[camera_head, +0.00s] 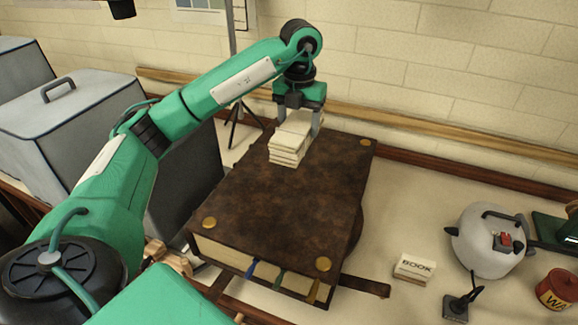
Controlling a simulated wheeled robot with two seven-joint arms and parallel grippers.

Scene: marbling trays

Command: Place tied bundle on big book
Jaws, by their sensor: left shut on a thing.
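The tied bundle (286,153) is a pale, cream stack of flat layers. It is over the far part of the big book's cover, and its base looks level with the cover; I cannot tell if it is touching. The big book (270,210) lies flat, with a dark brown cover, brass corner studs and coloured ribbons at its near edge. My left gripper (299,118) points down from above and is shut on the bundle, one finger on each side. Any tie around the bundle is hard to make out. My right gripper is not in view.
A white kettle-like vessel (489,241), a red tin (556,290) and a small black stand (457,307) are farther right. Grey lidded boxes (75,115) stand at left. Most of the cover is clear.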

